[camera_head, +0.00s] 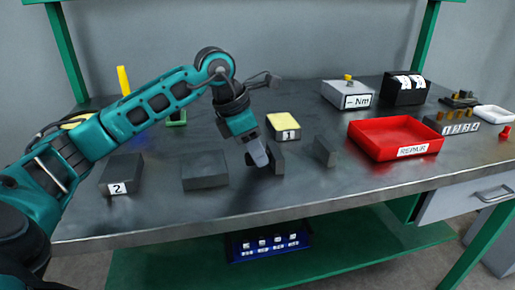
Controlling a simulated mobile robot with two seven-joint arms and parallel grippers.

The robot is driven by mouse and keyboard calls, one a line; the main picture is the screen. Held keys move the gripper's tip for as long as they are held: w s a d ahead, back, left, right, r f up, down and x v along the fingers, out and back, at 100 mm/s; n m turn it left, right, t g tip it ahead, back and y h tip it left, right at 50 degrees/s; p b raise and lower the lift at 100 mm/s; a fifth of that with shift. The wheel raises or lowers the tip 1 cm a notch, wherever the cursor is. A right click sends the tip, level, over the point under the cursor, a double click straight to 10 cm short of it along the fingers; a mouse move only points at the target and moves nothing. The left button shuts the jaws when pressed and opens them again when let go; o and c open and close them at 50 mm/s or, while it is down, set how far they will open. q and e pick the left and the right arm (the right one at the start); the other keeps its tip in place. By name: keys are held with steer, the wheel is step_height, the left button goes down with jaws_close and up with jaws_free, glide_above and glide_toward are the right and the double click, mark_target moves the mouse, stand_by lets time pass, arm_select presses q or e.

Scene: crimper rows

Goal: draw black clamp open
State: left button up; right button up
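Several dark grey-black blocks stand on the metal table, and I cannot tell for certain which form the black clamp. A wide low block (205,172) lies left of my gripper. An upright narrow block (279,158) stands right at my gripper, partly hidden by it. Another small upright block (324,151) stands further right, apart from it. My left gripper (258,158) points down at the near upright block's left side. Its fingers overlap in this view, so the gap and any contact are unclear. My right gripper is out of view.
A block labelled 2 (121,175) is at left, a yellow-topped block labelled 1 (284,126) behind the gripper. A red REPAIR tray (362,146), a "- Nm" box (345,94) and a black box (405,90) stand at right. The table's front strip is clear.

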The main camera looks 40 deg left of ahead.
arm_select(q)
steer(key=shift+o, duration=1.3)
steer(key=p+v, duration=0.2)
steer(key=v, duration=1)
steer(key=shift+r+p, duration=0.3)
steer(key=shift+r, duration=0.1)
steer(key=shift+s+a, duration=0.1)
